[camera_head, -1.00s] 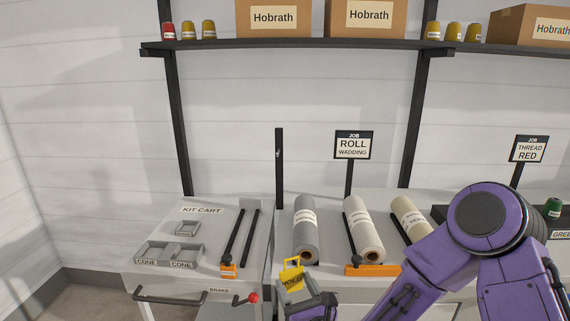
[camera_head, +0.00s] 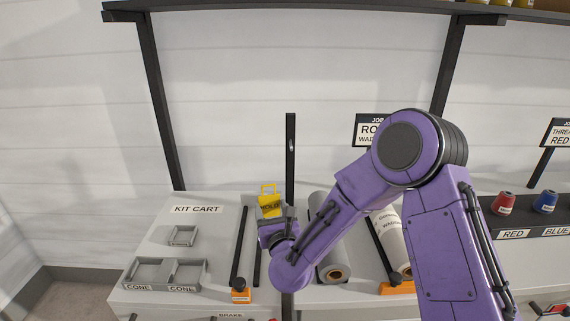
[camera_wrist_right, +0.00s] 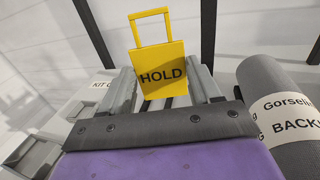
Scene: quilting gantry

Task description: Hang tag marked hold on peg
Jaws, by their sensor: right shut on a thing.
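The yellow tag marked HOLD (camera_head: 268,200) is upright in my right gripper (camera_head: 270,214), with its open square loop on top. In the right wrist view the tag (camera_wrist_right: 160,72) stands between the two grey fingers, which are shut on its lower part. A dark upright post (camera_head: 290,175) stands just right of the tag in the head view. A small light peg (camera_head: 291,146) shows on the post, higher than the tag's loop. The tag and peg are apart. My left gripper is out of view.
The kit cart (camera_head: 160,233) with grey trays (camera_head: 182,236) and dark rails is at left. Fabric rolls (camera_head: 335,270) lie right of the post, partly behind my right arm. Job signs (camera_head: 366,131) stand behind. Red and blue thread cones (camera_head: 504,203) are at right.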

